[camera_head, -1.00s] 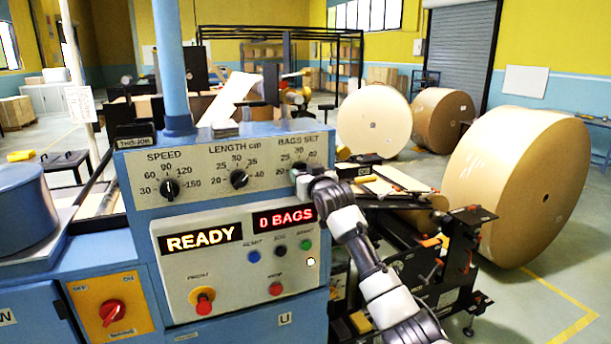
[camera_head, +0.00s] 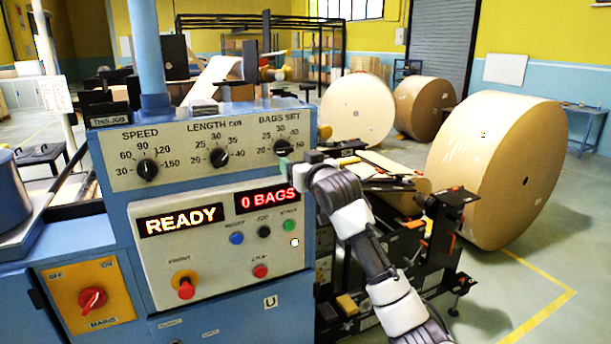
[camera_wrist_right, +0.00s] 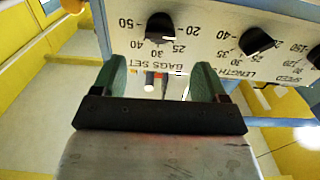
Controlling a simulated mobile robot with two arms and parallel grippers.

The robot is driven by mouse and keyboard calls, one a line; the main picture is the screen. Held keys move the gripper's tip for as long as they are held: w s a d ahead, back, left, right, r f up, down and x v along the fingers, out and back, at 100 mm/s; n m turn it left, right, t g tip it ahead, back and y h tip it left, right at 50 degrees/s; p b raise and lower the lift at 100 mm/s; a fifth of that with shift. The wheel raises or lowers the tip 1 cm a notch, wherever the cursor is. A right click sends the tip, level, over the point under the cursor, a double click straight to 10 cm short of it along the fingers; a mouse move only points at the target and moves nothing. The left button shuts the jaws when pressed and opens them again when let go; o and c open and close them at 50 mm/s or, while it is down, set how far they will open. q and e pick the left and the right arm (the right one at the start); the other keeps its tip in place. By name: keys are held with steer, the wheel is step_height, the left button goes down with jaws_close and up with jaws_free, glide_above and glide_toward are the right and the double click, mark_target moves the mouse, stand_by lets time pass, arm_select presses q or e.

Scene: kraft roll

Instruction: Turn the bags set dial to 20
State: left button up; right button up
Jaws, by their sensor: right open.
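The bags set dial (camera_head: 283,147) is a black round knob at the right end of the blue machine's upper panel. It also shows at the top of the upside-down right wrist view (camera_wrist_right: 160,27), with printed numbers from 20 to 50 around it. My right gripper (camera_head: 288,167) is just below and in front of the dial. In the wrist view its two green fingers (camera_wrist_right: 160,82) are wide apart with nothing between them, and the dial lies beyond their tips. My left gripper is not in view.
The length dial (camera_head: 219,157) and speed dial (camera_head: 147,169) sit left on the same panel. Below are a READY display (camera_head: 181,221), a 0 BAGS display (camera_head: 267,199) and several push buttons. A large paper roll (camera_head: 490,175) stands on the floor at the right.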

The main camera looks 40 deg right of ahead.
steer(key=v, duration=0.2)
steer(key=shift+s+b, duration=0.3)
steer(key=shift+f, duration=0.1)
